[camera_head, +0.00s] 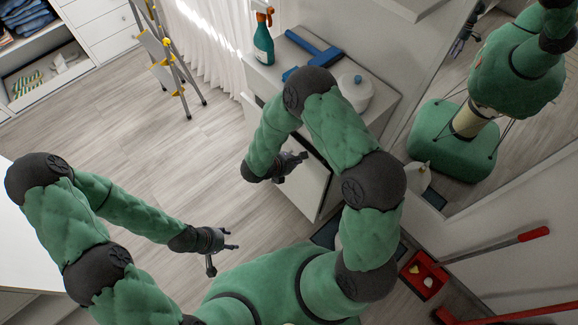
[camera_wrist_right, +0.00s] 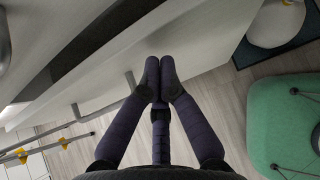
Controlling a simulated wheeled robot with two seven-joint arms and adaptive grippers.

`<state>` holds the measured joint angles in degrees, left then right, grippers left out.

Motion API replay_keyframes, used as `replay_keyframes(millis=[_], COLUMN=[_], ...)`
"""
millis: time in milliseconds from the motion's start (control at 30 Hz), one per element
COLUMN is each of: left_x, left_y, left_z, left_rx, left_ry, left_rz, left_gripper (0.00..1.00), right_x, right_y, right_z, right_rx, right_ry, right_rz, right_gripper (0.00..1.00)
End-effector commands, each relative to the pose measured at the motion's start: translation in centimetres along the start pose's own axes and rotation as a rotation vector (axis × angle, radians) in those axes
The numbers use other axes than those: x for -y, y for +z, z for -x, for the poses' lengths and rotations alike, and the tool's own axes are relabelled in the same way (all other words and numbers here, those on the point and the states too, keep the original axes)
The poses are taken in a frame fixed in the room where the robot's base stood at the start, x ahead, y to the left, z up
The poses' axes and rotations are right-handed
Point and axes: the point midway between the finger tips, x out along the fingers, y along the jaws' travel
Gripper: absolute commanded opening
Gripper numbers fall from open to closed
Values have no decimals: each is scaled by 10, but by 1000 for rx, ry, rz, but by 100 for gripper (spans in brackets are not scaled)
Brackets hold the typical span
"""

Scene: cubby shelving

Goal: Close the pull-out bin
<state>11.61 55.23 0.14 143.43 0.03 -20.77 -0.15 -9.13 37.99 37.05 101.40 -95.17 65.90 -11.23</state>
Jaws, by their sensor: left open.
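The pull-out bin (camera_head: 309,188) is a white front in the grey-white cabinet under the counter, partly behind my right arm. It stands out from the cabinet, with a dark gap along its top edge. In the right wrist view its pale panel (camera_wrist_right: 205,40) fills the top, with a dark slot and a thin grey bar handle (camera_wrist_right: 92,107) to the left. My right gripper (camera_head: 303,157) is beside the bin; its fingertips (camera_wrist_right: 160,72) are together, close to the panel, with nothing seen between them. Contact is unclear. My left gripper (camera_head: 232,241) is open and empty over the floor.
A stepladder (camera_head: 170,60) stands at the back. A red dustpan (camera_head: 424,276) lies at right. The floor at left is clear.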

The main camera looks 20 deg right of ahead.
Motion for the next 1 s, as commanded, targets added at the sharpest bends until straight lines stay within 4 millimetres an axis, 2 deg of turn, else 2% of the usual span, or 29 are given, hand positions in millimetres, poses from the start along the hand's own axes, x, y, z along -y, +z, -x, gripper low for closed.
replay_keyframes(millis=[467,733,1000], left_x=[1,5,5], left_y=[0,-1,-1], left_z=[-2,-13,-14], left_rx=[0,0,0], left_ry=[0,0,0], left_rz=[0,0,0], left_gripper=[51,51,51], right_x=[0,0,0], right_y=[5,31,39], right_z=[-5,-35,-41], right_rx=[0,0,1], right_ry=[-1,-2,-1], right_rz=[-1,-5,-1], right_gripper=[0,0,0])
